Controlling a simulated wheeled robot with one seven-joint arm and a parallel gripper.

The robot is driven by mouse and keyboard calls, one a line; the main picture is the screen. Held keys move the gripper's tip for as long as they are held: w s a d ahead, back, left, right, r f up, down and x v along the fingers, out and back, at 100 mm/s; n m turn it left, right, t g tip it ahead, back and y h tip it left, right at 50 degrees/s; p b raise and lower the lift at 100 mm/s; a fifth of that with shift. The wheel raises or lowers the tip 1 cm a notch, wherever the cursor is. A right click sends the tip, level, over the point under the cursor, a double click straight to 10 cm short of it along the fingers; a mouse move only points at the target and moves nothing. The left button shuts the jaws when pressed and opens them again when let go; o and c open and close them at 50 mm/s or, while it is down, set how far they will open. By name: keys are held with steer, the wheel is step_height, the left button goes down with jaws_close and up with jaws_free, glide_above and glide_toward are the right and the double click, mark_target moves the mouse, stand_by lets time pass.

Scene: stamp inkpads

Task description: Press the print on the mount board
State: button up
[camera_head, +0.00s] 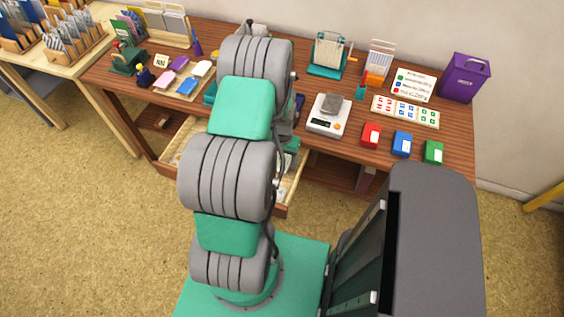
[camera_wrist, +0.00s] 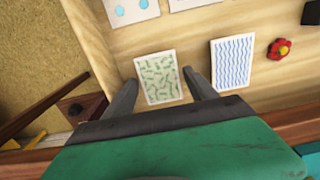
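In the wrist view, a white card with a green leaf-like print (camera_wrist: 160,88) lies on the pale wooden floor of an open drawer. A card with blue wavy lines (camera_wrist: 232,64) lies to its right, and a card with light blue dots (camera_wrist: 131,9) lies at the top edge. My gripper (camera_wrist: 162,75) is open and empty, its two fingers on either side of the green print card; contact is not clear. In the head view my arm hides the gripper and part of the open drawer (camera_head: 287,192). I cannot tell which thing is the mount board.
A red knob-like item (camera_wrist: 281,49) lies in the drawer at right. On the table (camera_head: 330,150) stand a scale (camera_head: 321,124) with a grey block, red (camera_head: 371,135), blue (camera_head: 403,143) and green (camera_head: 433,152) pads, a teal-based press (camera_head: 328,69) and a purple box (camera_head: 465,78).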

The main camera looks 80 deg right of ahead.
mark_target(282, 162)
steer(key=c, duration=0.7)
step_height(282, 162, up, 7)
steer(key=p, duration=0.5)
steer(key=shift+r, duration=0.2)
steer(key=shift+f, duration=0.2)
